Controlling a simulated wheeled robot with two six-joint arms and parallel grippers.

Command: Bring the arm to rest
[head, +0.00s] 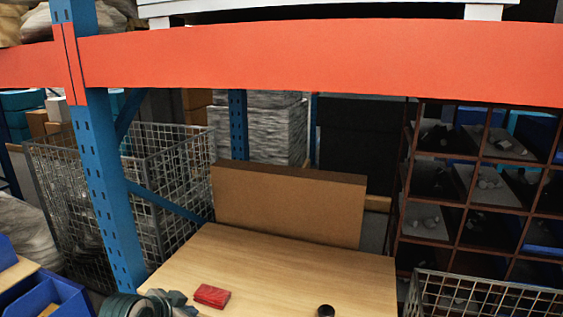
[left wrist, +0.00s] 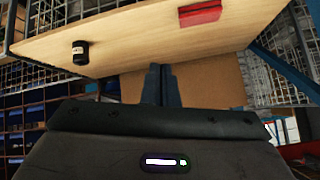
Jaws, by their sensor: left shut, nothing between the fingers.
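My left gripper (left wrist: 161,70) shows in the left wrist view, its two dark fingers together and nothing between them. The fingers appear against the brown cardboard panel, clear of the red block and the dark jar. The wrist picture looks upside down, with the wooden tabletop (left wrist: 130,40) along its top. I cannot make out the left gripper clearly in the head view. My right gripper is not in view.
A red block (head: 211,296) and a dark jar (head: 326,311) stand on the wooden tabletop (head: 285,265). A cardboard box (head: 285,208) stands behind it. An orange beam (head: 320,58) crosses above; a blue post (head: 103,190) and wire cage (head: 75,190) stand left, cubby shelves (head: 462,208) right.

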